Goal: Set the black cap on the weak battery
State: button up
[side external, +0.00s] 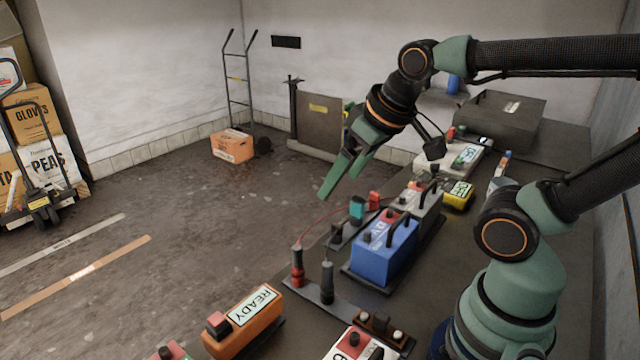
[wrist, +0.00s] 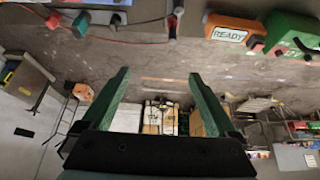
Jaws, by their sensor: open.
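No label that I can read says weak, so I cannot tell which battery is the weak one. A blue battery (side external: 380,252) with a black handle stands on a dark tray, its label seen edge-on. An orange battery (side external: 242,322) reads READY; it also shows in the wrist view (wrist: 232,30). A black upright piece (side external: 327,284) stands beside a red one (side external: 297,268) on a dark strip; I cannot tell whether it is the cap. My gripper (side external: 338,186) is open and empty, in the air left of and above the blue battery.
A grey battery (side external: 420,207), a yellow display box (side external: 458,196) and a white unit (side external: 465,157) stand farther back. A thin red wire crosses near the blue battery. Teal (side external: 357,208) and red (side external: 374,200) pieces stand behind it. Open floor lies left.

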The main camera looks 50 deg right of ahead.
jog(key=shift+c, duration=1.2)
jog(key=m+g, duration=0.6)
jog(key=m, duration=1.2)
send_near(337, 225)
notch_tip(337, 225, down, 12)
jog(key=shift+s+r, duration=0.15)
grip_shut()
